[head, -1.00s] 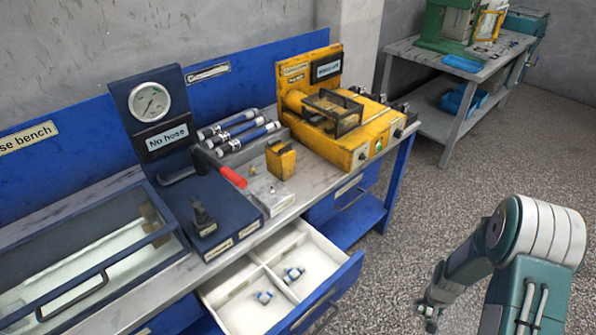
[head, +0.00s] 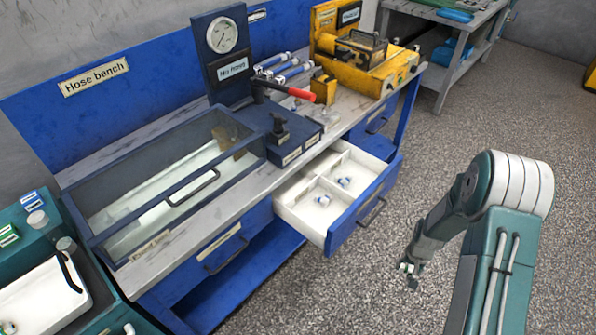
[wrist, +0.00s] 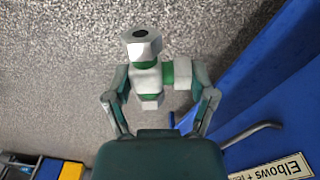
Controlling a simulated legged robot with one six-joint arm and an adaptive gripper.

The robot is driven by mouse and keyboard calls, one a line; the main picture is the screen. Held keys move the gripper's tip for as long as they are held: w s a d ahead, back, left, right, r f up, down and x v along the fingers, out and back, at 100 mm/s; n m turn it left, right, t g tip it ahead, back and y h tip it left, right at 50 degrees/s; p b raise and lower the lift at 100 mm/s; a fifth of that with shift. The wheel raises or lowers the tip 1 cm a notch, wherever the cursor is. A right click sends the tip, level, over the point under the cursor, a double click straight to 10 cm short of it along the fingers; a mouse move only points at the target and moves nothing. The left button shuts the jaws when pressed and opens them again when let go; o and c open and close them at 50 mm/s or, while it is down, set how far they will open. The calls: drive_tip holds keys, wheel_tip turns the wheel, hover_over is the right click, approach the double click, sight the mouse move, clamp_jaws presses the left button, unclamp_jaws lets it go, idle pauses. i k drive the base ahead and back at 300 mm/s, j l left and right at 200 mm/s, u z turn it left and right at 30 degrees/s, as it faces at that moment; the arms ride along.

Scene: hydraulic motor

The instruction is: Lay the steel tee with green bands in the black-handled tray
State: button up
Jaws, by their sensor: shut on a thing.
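The steel tee with green bands (wrist: 147,77) is held between the fingers of my gripper (wrist: 160,100) in the wrist view, with a hex end pointing away and a side branch to the right. In the head view my gripper (head: 409,270) hangs over the speckled floor, right of the open drawer; the tee is too small to make out there. A white tray with a black handle (head: 32,308) shows at the lower left of the head view, on a teal unit, partly cut off by the picture edge. My gripper is far from it.
The blue hose bench (head: 200,270) stands between, with a glass-lidded case (head: 115,190) on top. Its open drawer (head: 343,228) juts out and holds small blue-banded fittings. A yellow machine (head: 375,70) stands further back. The floor (head: 440,150) at right is clear.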

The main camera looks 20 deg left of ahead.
sight(50, 303)
drive_tip(key=k+j+u, duration=0.45)
drive_tip(key=k+j, duration=0.35)
drive_tip(key=u, duration=1.35)
drive_tip(key=k+j, duration=0.05)
